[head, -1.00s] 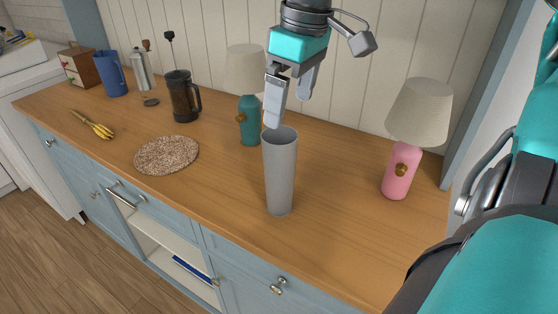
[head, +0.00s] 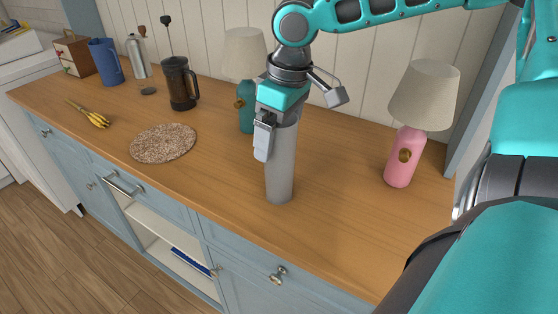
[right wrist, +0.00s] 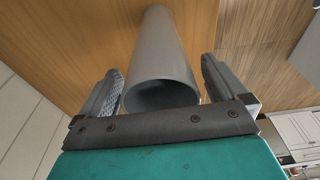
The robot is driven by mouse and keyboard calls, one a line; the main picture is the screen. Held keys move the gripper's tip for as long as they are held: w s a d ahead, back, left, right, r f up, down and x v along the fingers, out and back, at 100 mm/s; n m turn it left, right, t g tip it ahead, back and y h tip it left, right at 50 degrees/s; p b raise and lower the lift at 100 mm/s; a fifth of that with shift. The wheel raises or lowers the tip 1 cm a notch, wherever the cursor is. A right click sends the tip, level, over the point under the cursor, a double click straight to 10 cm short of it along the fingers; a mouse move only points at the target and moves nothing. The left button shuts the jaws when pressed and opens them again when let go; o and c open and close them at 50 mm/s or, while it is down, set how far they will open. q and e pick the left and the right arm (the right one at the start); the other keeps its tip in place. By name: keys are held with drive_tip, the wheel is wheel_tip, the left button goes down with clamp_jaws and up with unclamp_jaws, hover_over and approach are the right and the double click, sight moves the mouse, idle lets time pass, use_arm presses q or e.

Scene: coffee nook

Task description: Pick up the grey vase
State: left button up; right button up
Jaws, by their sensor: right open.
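The grey vase (head: 280,168) is a tall, plain cylinder standing upright on the wooden counter. Its upper part is hidden behind my right gripper (head: 270,135) in the head view. My right gripper is open and points down at the top of the vase. In the right wrist view, the vase (right wrist: 160,60) with its open mouth lies between the two fingers of my right gripper (right wrist: 160,85), with a gap on each side. My left gripper is not in view.
A pink lamp (head: 402,160) stands right of the vase, and a teal lamp (head: 246,110) stands close behind it on the left. A round speckled mat (head: 163,143), a French press (head: 180,85) and a blue pitcher (head: 106,62) are further left. The counter's front edge is near the vase.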

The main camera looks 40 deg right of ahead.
drive_tip(key=shift+f, duration=0.7)
drive_tip(key=shift+c, duration=0.5)
drive_tip(key=shift+w, duration=0.1)
drive_tip(key=c, duration=1.5)
